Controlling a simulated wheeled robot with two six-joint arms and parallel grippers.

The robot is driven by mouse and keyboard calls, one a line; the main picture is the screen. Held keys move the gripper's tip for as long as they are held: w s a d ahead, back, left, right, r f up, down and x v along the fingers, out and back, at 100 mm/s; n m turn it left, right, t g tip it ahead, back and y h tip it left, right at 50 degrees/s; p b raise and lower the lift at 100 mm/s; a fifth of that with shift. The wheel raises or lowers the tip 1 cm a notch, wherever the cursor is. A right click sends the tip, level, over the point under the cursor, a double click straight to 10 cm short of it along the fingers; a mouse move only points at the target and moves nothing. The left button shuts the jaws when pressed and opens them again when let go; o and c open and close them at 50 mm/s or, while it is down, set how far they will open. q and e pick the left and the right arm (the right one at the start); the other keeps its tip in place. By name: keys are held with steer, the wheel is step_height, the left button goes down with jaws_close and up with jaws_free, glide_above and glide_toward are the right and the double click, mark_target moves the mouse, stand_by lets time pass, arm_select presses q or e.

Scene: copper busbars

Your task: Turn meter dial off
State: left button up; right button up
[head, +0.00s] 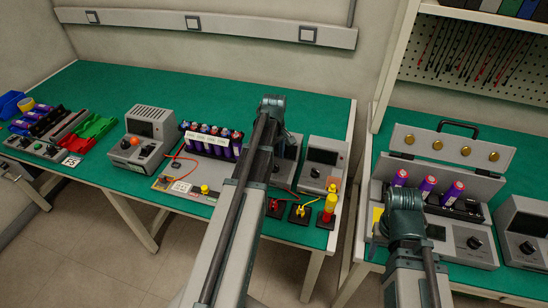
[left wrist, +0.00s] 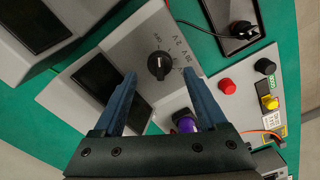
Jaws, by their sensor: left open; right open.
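The grey meter (left wrist: 134,44) fills the middle of the left wrist view. It has a dark screen (left wrist: 105,90) and a round black dial (left wrist: 159,67) with a pale pointer mark and printed labels around it. My left gripper (left wrist: 159,76) is open, with one finger on each side of the dial in that picture. I cannot tell if either finger touches it. Nothing is seen held. In the head view the meter (head: 288,147) is partly hidden behind my left arm, which also hides the left gripper. My right arm shows there, but its gripper is hidden.
Near the meter, a panel (left wrist: 246,95) carries red, black and yellow terminals. A black holder (left wrist: 228,28) and a purple-topped part (left wrist: 186,122) are also close. A second grey meter (head: 323,158) stands to the right. Purple cells (head: 215,146) stand in a rack to the left.

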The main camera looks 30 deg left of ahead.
arm_select(q)
step_height(320, 180, up, 11)
steer(key=p, duration=1)
steer(key=s+d+m, duration=0.5)
steer(key=d+m, duration=0.1)
steer(key=d, duration=0.4)
steer(key=s+d+m, duration=0.6)
steer(key=d, duration=0.4)
steer(key=s+d+m+y, duration=0.1)
steer(key=s+d+m, duration=0.4)
steer(key=d, duration=0.6)
steer(key=shift+s+m, duration=0.4)
steer(key=shift+m, duration=0.4)
